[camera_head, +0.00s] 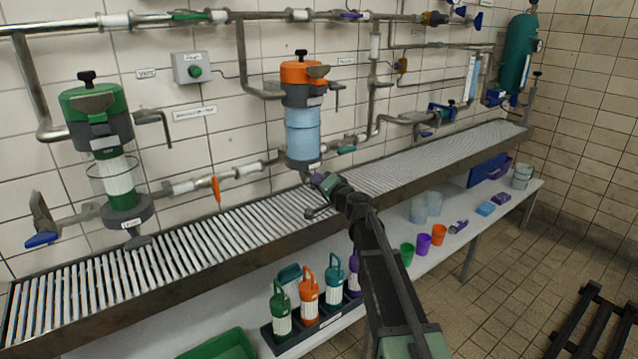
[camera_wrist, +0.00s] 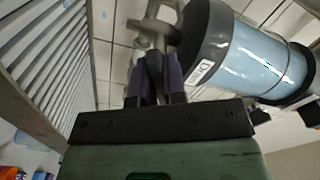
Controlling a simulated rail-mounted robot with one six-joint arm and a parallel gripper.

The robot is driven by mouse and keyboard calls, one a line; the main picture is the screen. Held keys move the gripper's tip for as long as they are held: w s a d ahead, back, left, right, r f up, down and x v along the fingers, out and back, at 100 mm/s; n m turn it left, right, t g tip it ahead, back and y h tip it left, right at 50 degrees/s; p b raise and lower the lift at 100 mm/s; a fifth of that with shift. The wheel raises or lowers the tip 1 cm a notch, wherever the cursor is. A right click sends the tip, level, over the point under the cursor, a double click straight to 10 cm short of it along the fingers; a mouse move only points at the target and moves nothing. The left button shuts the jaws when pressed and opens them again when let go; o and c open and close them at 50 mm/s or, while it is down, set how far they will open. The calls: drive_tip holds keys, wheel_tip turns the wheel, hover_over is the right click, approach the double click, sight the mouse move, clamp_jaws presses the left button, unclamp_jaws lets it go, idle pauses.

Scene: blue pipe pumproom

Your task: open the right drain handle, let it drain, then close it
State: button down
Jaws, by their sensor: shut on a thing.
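The right filter vessel has an orange cap (camera_head: 303,73) and a clear bowl of pale blue liquid (camera_head: 303,133). In the wrist view, the bowl (camera_wrist: 250,55) fills the upper right, with a white label on its dark base. My gripper (camera_head: 322,187) is just below this bowl, above the grating. In the wrist view, my gripper (camera_wrist: 157,82) is shut on the right drain handle (camera_wrist: 152,62), a grey metal piece below a T-shaped fitting (camera_wrist: 155,28). The fingers hide much of the handle, so its exact angle is unclear.
A slatted metal drain trough (camera_head: 215,230) runs along the wall, with small pale blue specks near it in the wrist view. A green-capped filter (camera_head: 97,107) stands left. Bottles (camera_head: 307,295) and cups (camera_head: 438,235) sit on the shelf below. Pipes run along the wall.

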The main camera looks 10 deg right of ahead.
drive_tip(key=n, duration=0.6)
drive_tip(key=shift+n, duration=0.3)
drive_tip(key=n, duration=0.5)
drive_tip(key=shift+n, duration=0.3)
drive_tip(key=c, duration=1.2)
unclamp_jaws()
drive_tip(key=shift+s+d, duration=0.1)
drive_tip(key=shift+s, duration=0.05)
drive_tip(key=v, duration=1)
drive_tip(key=shift+s+d, duration=0.15)
drive_tip(key=shift+s, duration=0.1)
